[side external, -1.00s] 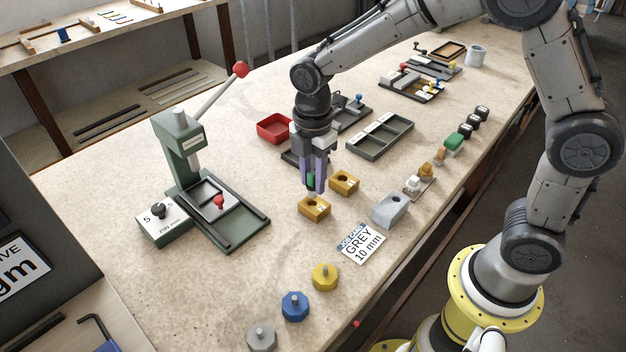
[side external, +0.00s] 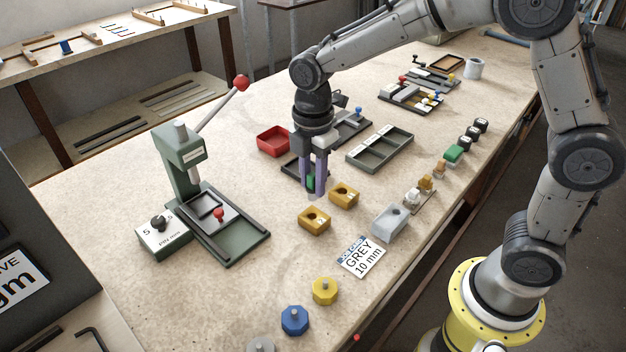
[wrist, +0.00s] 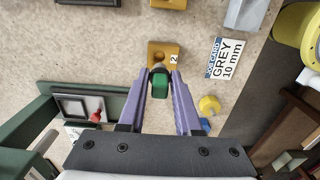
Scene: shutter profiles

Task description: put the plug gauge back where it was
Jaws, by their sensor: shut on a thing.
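My gripper (side external: 316,192) is shut on the plug gauge (wrist: 160,84), which has a green body and a dark round end. The gauge also shows in the side external view as a small green patch (side external: 311,182) between the purple fingers. It is held above the bench, close behind two ochre blocks with holes. The nearer block (side external: 314,219) also shows in the wrist view (wrist: 165,50), marked 2, just beyond the gauge's end. The other block (side external: 344,194) is to its upper right. Both blocks are apart from the gauge, as far as I can tell.
A green press (side external: 186,165) with a red-knobbed lever stands at left. A grey block (side external: 390,221) and a GREY 10 mm card (side external: 361,257) lie at right. A red bin (side external: 273,141) and a divided tray (side external: 380,149) are behind. Coloured knobs (side external: 325,290) line the front.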

